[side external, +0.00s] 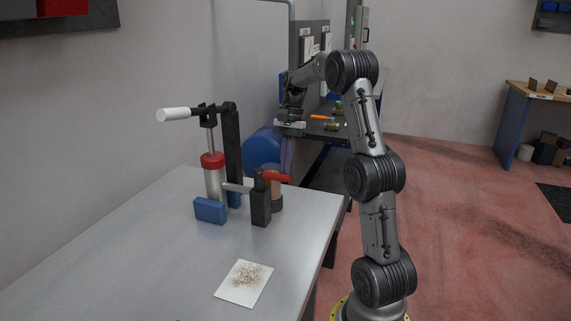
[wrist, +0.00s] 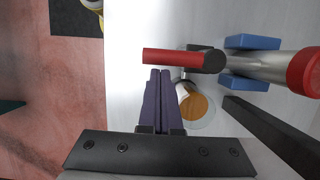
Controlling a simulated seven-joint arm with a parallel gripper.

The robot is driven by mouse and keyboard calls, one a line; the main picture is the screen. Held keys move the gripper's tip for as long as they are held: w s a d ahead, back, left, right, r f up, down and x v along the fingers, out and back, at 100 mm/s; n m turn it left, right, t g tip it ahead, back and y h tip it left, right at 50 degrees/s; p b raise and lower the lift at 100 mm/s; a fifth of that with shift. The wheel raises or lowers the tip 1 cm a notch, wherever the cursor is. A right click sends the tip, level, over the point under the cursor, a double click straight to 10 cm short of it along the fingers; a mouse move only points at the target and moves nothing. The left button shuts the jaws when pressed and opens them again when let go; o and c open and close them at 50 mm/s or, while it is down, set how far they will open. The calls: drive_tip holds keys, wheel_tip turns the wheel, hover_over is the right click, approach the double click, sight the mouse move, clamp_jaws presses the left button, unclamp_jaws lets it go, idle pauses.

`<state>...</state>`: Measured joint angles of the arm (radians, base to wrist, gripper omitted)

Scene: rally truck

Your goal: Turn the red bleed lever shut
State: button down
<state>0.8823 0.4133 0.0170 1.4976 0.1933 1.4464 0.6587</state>
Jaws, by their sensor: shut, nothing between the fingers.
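The red bleed lever (side external: 276,176) sits on top of a dark upright block (side external: 260,207) and points right in the side view. In the wrist view the red lever (wrist: 172,56) points left from its dark round pivot (wrist: 208,61). My gripper (side external: 286,168) hangs downward, with its purple fingers just behind the lever in the side view. In the wrist view my gripper (wrist: 160,72) is shut and empty, its fingertips close beside the lever's long edge near the middle. I cannot tell whether they touch it.
A pump with a red-collared cylinder (side external: 213,168), white handle (side external: 174,114) and black post (side external: 233,150) stands left of the lever. A blue block (side external: 210,211) is at its foot. A clear cup with amber contents (wrist: 198,105) is beside the fingers. The table front holds a white card (side external: 244,283).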

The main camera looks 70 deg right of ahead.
sight(282, 177)
drive_tip(key=shift+s+a+m, duration=0.15)
drive_tip(key=shift+a+m, duration=0.2)
drive_tip(key=shift+m, duration=0.15)
drive_tip(key=a+m, duration=0.1)
drive_tip(key=m, duration=0.1)
drive_tip(key=a+m+t, duration=0.1)
drive_tip(key=shift+s+a+m, duration=0.2)
drive_tip(key=shift+m, duration=0.2)
drive_tip(key=w+a+m+t+h, duration=0.2)
drive_tip(key=w+a+m, duration=0.2)
drive_tip(key=m, duration=0.6)
drive_tip(key=shift+w+a+h, duration=0.15)
drive_tip(key=shift+a+h, duration=0.15)
drive_tip(key=shift+a, duration=1)
drive_tip(key=shift+w, duration=0.1)
